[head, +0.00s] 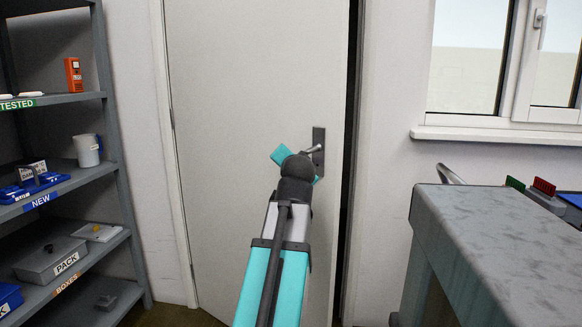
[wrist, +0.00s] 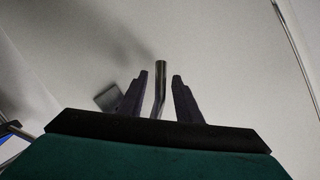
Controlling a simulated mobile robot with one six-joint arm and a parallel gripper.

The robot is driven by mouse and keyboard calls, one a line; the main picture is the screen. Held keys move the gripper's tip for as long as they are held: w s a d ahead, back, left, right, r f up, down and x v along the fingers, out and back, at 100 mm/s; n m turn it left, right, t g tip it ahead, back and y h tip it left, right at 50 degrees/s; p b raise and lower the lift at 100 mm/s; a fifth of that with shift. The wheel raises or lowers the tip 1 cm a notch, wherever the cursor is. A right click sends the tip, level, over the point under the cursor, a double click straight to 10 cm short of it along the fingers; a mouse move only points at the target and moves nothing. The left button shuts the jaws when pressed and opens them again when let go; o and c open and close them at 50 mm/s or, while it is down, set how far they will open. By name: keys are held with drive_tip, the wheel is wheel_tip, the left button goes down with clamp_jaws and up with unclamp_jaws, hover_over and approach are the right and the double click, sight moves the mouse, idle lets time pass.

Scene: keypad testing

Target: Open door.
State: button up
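The white door (head: 250,70) stands slightly ajar, with a dark gap along its right edge. Its metal lever handle (head: 314,149) sits on a dark plate (head: 319,160) near that edge. My arm reaches up to the handle in the head view, and its wrist hides my gripper's fingers there. In the wrist view my gripper (wrist: 161,75) has its two dark fingers apart. The handle's bar (wrist: 160,80) lies between them, with a gap visible on each side. The door's pale surface fills most of the background.
A grey shelf (head: 72,98) with boxes, a mug and labelled levels stands at the left. A grey workbench (head: 500,225) stands at the right below a window (head: 470,60). The white door frame (head: 370,120) borders the gap.

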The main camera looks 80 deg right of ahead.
drive_tip(key=shift+a, duration=0.1)
drive_tip(key=b+v, duration=0.4)
drive_tip(key=v, duration=0.9)
drive_tip(key=shift+a, duration=0.25)
drive_tip(key=shift+r, duration=0.15)
idle(0.4)
